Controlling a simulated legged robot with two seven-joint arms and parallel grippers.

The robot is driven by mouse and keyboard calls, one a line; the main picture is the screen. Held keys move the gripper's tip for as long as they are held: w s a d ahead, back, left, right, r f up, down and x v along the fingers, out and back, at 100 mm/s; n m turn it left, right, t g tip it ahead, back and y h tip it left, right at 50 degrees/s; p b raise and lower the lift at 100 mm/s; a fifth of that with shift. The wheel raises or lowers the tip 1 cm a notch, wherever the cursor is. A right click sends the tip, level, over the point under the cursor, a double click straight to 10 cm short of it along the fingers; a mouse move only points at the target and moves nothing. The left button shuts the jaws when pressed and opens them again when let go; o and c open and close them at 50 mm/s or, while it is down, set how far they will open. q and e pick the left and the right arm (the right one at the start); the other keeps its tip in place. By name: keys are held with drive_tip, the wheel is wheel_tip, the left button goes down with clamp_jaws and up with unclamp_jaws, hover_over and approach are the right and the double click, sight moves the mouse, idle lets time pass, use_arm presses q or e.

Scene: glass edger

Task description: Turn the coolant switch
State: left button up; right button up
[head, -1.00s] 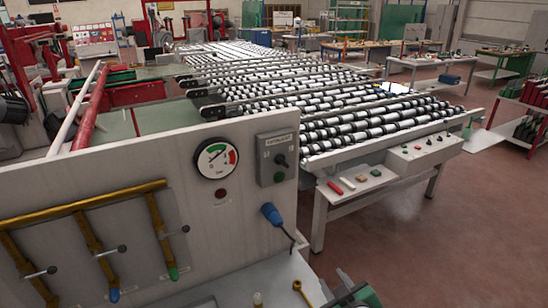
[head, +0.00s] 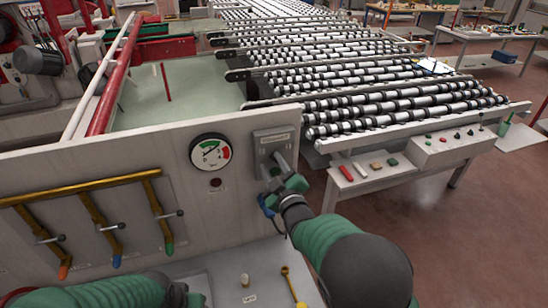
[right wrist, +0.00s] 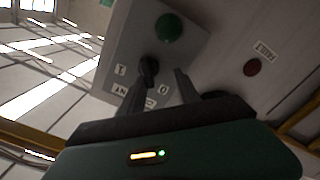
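The coolant switch is a black rotary knob (right wrist: 148,69) on a grey box (head: 264,138) at the right end of the white panel. In the right wrist view the box carries a green button or lamp (right wrist: 169,27) and small labels by the knob. My right gripper (head: 276,163) is in front of the box and hides the knob in the head view. In the right wrist view the right gripper (right wrist: 157,88) is open, with its fingers apart and the knob between their tips, nearer the left finger. Contact is unclear. My left gripper (head: 182,297) is partly in view at the bottom edge.
A pressure gauge (head: 211,153) and a dark red button (head: 215,183) sit left of the box. Yellow pipes with valves (head: 88,204) run along the panel. A roller conveyor (head: 395,105) stands behind.

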drive_tip(key=shift+w+a, duration=0.35)
drive_tip(key=shift+a, duration=0.05)
drive_tip(key=shift+w+d+f, duration=0.1)
drive_tip(key=shift+w+d, duration=0.05)
drive_tip(key=shift+d, duration=0.05)
drive_tip(key=d, duration=0.2)
drive_tip(key=w+d, duration=0.1)
drive_tip(key=shift+d+f, duration=0.25)
drive_tip(key=shift+d, duration=0.1)
drive_tip(key=shift+c, duration=0.7)
drive_tip(key=shift+d, duration=0.2)
drive_tip(key=shift+c, duration=1.4)
drive_tip(key=shift+a, duration=0.15)
drive_tip(key=shift+c, duration=1.1)
drive_tip(key=shift+s+a+r, duration=0.15)
drive_tip(key=shift+a+r, duration=0.05)
drive_tip(key=shift+a, duration=0.4)
drive_tip(key=shift+s+a+r, duration=0.1)
drive_tip(key=shift+a+r, duration=0.05)
drive_tip(key=shift+a, duration=0.4)
clamp_jaws()
use_arm(q)
drive_tip(key=shift+w+d+r, duration=0.15)
drive_tip(key=shift+d, duration=0.3)
drive_tip(key=shift+w+d+r, duration=0.1)
drive_tip(key=shift+w+d, duration=0.05)
drive_tip(key=shift+d, duration=0.3)
use_arm(e)
drive_tip(key=shift+w+d+f, duration=0.1)
drive_tip(key=shift+d, duration=0.35)
